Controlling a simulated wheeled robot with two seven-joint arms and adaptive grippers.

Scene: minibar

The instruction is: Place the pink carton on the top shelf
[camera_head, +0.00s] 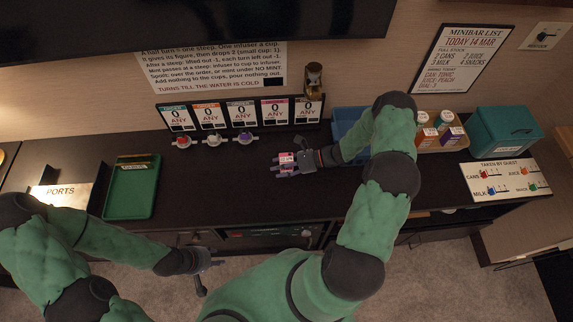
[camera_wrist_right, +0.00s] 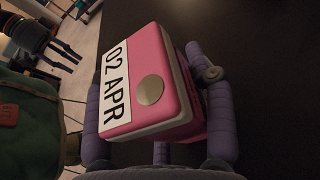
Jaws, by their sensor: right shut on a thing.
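The pink carton (camera_wrist_right: 150,80) has a white label reading "02 APR" and a round tan spot. It also shows small in the head view (camera_head: 287,158). My right gripper (camera_head: 290,165) is shut on the carton, with a finger on each side of it in the right wrist view (camera_wrist_right: 158,110). It holds the carton over the dark counter (camera_head: 255,200); I cannot tell whether the carton touches it. My left gripper (camera_head: 205,264) is low in front of the counter, away from the carton; its fingers are too small to read. I cannot make out the top shelf.
A blue bin (camera_head: 347,122) stands behind my right forearm. A tray of cartons and cans (camera_head: 440,135) and a teal box (camera_head: 505,132) stand at the right. A green tray (camera_head: 131,187) lies at the left. Small cups and cards line the back. The counter's middle is clear.

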